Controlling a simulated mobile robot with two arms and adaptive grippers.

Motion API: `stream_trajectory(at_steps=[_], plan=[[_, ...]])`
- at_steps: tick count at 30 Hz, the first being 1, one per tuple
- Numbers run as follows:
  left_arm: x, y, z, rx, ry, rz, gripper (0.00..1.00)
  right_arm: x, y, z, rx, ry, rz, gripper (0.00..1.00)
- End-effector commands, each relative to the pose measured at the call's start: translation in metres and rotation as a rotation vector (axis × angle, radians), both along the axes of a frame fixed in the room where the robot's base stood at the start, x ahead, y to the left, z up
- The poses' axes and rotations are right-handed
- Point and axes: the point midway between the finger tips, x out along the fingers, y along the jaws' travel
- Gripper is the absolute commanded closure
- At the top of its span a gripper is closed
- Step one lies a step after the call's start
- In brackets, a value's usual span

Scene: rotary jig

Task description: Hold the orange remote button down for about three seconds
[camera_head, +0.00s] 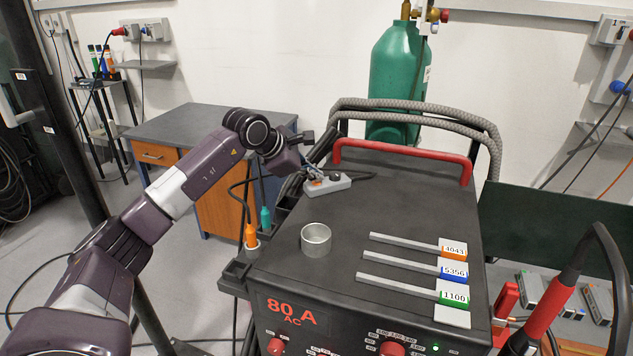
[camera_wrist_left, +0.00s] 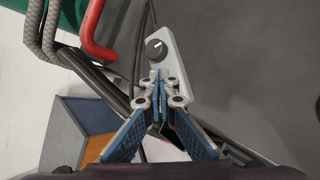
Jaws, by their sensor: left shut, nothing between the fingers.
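The grey remote (camera_head: 340,184) lies on the top of the welding machine, near its back left edge. It has a black knob, which shows clearly in the wrist view (camera_wrist_left: 155,46). A bit of orange, apparently the button (camera_head: 316,183), shows at the left part of the remote, under my left gripper (camera_head: 313,175). In the wrist view the blue fingertips (camera_wrist_left: 160,77) are together and empty over the near end of the remote, and they hide the button. I cannot tell whether they touch or press it. My right gripper is out of view.
The machine top (camera_head: 350,225) carries a metal cup (camera_head: 316,239) and several labelled rods (camera_head: 415,262). A red handle (camera_head: 400,158) and grey hoses (camera_head: 430,110) stand behind. A green gas cylinder (camera_head: 395,75) is at the back. Black cables run beside the remote.

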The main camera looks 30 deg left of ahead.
Motion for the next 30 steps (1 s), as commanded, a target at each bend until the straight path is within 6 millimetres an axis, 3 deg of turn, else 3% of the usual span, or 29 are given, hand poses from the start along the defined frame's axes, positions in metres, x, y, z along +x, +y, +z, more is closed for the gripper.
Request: stream_trajectory(at_steps=[30], plan=[[0.0,0.0,0.017,0.0,0.001,0.0,1.0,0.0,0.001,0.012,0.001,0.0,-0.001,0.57]])
